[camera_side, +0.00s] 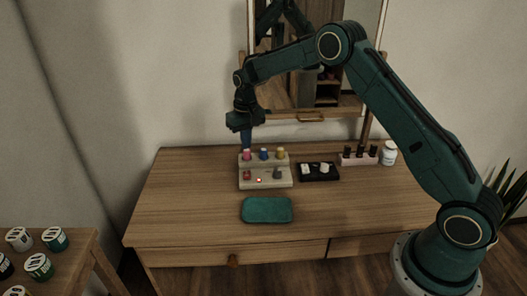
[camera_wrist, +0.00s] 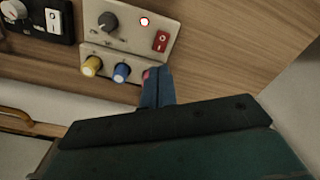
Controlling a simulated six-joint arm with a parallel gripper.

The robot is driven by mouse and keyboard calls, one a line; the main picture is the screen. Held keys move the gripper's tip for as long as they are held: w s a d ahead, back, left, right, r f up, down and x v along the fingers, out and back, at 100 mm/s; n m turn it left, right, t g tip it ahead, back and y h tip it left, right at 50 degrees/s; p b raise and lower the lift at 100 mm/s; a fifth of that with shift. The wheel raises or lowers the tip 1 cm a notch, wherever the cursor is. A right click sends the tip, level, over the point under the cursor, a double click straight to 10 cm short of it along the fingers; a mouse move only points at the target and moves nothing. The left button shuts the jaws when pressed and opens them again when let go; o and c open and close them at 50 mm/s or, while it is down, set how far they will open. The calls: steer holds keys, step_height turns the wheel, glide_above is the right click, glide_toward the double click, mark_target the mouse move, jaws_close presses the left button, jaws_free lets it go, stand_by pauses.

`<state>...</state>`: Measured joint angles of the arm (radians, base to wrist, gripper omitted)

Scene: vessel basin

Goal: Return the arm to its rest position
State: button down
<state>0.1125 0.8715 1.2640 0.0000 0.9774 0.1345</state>
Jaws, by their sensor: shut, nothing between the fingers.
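My gripper (camera_side: 246,147) points down in the side view, its narrow blue-grey fingers together and empty. The fingertips are over or just behind the pink knob (camera_side: 247,155) at the back left of a beige control box (camera_side: 265,184); I cannot tell whether they touch it. In the wrist view, the closed fingers (camera_wrist: 156,82) partly cover the pink knob (camera_wrist: 145,75). Beside it are a blue knob (camera_wrist: 121,73) and a yellow knob (camera_wrist: 91,66). The box also carries a lit red lamp (camera_wrist: 144,21), a red switch (camera_wrist: 161,41) and a dark dial (camera_wrist: 107,22).
On the wooden desk (camera_side: 180,205) are a teal tray (camera_side: 267,210), a black box (camera_side: 318,172), a rack with dark-topped items (camera_side: 358,159) and a white jar (camera_side: 389,153). A mirror (camera_side: 330,85) stands behind. A side table (camera_side: 62,270) holds several jars. The desk's left side is clear.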

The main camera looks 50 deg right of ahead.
steer(key=s+a+r+n+t, duration=0.1)
steer(key=s+a+r, duration=0.1)
steer(key=s+r, duration=0.75)
steer(key=s+a+r+t, duration=0.1)
steer(key=s+a+r, duration=0.1)
steer(key=s+r, duration=0.75)
steer(key=s+a+r+n+t, duration=0.1)
steer(key=s, duration=0.9)
steer(key=s+a+r+t, duration=0.1)
steer(key=s+t, duration=0.1)
steer(key=s, duration=0.9)
steer(key=shift+s+a+r+n, duration=0.2)
steer(key=shift+a+n, duration=0.1)
steer(key=shift+n, duration=0.1)
